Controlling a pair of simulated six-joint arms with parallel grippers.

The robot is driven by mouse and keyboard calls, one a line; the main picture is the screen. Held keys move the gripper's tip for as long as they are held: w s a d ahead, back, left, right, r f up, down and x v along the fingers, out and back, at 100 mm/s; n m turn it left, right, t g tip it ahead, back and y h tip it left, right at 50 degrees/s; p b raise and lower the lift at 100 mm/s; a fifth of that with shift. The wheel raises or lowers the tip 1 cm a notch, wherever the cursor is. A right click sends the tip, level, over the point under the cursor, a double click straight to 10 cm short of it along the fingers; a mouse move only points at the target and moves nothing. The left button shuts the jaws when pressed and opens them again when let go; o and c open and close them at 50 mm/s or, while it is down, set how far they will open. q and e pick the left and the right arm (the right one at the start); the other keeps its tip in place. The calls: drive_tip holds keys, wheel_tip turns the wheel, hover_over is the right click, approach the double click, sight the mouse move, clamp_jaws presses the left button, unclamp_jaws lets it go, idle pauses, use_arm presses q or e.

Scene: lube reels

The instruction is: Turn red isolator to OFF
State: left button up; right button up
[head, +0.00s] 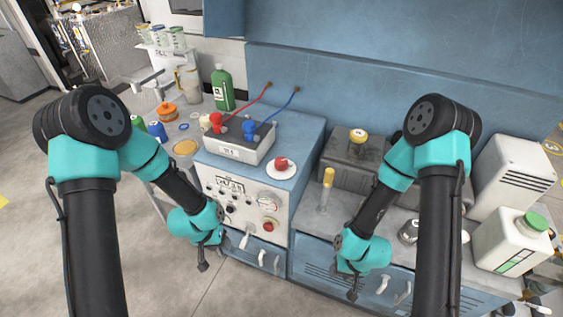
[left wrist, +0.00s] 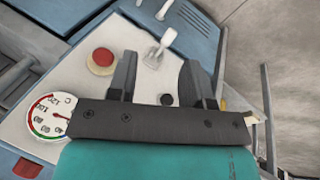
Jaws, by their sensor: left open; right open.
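A red knob on a round white plate (head: 281,165) sits on top of the blue cabinet, and a round red button (head: 268,226) is on the cabinet's front panel. I cannot tell which is the isolator, and I see no readable OFF mark. The red button also shows in the left wrist view (left wrist: 102,59), left of my fingers and apart from them. My left gripper (head: 203,262) is in front of the panel, left of the red button; in the left wrist view (left wrist: 157,82) its fingers are apart and empty. My right gripper (head: 352,292) hangs empty before the right-hand cabinet, away from both red parts.
The panel carries a dial gauge (left wrist: 48,114), a white lever (left wrist: 158,48) and a black knob (left wrist: 167,99). A white jug (head: 510,240) stands right. The floor in front is clear.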

use_arm(q)
drive_tip(key=shift+o, duration=1.4)
drive_tip(key=w+d+r+m, duration=0.2)
drive_tip(key=w+d+r, duration=0.4)
drive_tip(key=shift+w+d+r+m, duration=0.25)
drive_tip(key=shift+w+r+m, duration=0.05)
drive_tip(key=shift+r, duration=0.05)
drive_tip(key=shift+o, duration=1.1)
drive_tip(key=w+d+r+m, duration=0.1)
drive_tip(key=d+r, duration=0.2)
drive_tip(key=r, duration=0.1)
drive_tip(key=w+d+r+m, duration=0.1)
drive_tip(key=w+d+r, duration=0.1)
drive_tip(key=d+r, duration=0.1)
drive_tip(key=w+d+r+m, duration=0.2)
drive_tip(key=d+r, duration=0.1)
drive_tip(key=r, duration=0.1)
drive_tip(key=shift+w+d+r, duration=0.1)
drive_tip(key=shift+d+r, duration=0.25)
drive_tip(key=shift+r, duration=0.05)
drive_tip(key=w+d+r+m+y, duration=0.2)
drive_tip(key=w+d+r+m, duration=0.2)
drive_tip(key=w+r+m, duration=0.3)
wheel_tip(320, 180, up, 9)
drive_tip(key=m+y, duration=0.2)
hover_over(280, 160)
drive_tip(key=shift+s+a+g, duration=0.1)
drive_tip(key=shift+g, duration=0.3)
wheel_tip(280, 160, down, 17)
drive_tip(key=shift+f, duration=0.2)
